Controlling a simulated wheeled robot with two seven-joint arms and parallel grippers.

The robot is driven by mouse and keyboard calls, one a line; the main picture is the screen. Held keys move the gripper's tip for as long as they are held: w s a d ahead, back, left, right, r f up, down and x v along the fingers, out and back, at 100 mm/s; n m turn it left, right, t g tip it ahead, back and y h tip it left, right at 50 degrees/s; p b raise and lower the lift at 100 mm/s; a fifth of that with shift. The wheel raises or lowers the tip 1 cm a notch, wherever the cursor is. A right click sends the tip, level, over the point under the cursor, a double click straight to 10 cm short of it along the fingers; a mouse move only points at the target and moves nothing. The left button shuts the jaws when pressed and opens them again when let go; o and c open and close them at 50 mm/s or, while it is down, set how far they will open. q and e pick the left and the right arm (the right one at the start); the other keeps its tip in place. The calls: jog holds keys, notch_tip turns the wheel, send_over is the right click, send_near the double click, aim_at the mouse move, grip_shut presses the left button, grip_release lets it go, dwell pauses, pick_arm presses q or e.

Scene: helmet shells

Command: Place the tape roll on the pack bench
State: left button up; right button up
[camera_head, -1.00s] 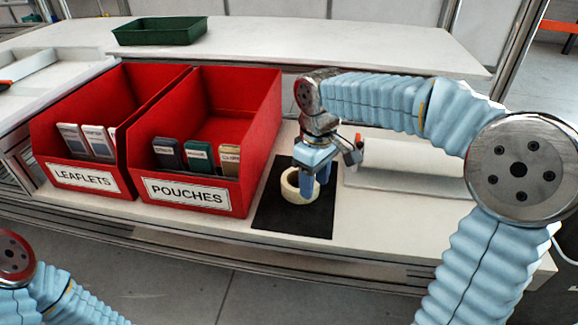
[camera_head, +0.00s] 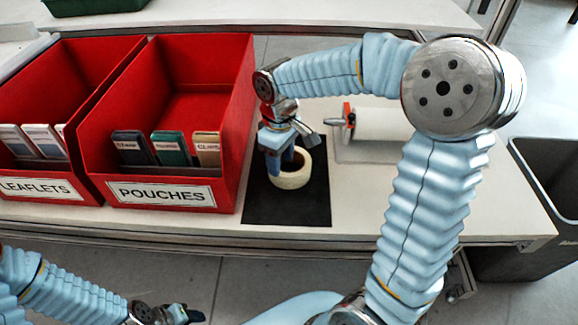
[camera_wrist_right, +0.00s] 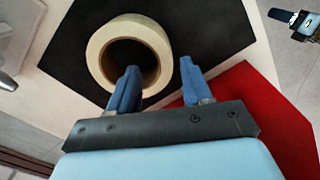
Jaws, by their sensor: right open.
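The cream tape roll (camera_head: 292,180) lies flat on a black mat (camera_head: 310,210) on the near white bench (camera_head: 370,195). My right gripper (camera_head: 281,165) is open and points down at the roll's left side. In the right wrist view, the tape roll (camera_wrist_right: 100,50) shows with one blue finger over its hole and the other outside its rim, so the ring wall lies between the fingers (camera_wrist_right: 158,66). I cannot tell whether they touch it. My left gripper (camera_head: 180,314) is low in the head view, in front of the bench, its opening unclear.
Two red bins, one labelled POUCHES (camera_head: 165,195) and one LEAFLETS (camera_head: 60,80), stand left of the mat. A white roll on a holder (camera_head: 375,125) lies to the right. A grey bin (camera_head: 550,170) stands at the far right. Another white bench (camera_head: 330,15) is behind.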

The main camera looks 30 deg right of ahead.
jog(key=f, duration=0.5)
jog(key=shift+a, duration=0.4)
grip_shut()
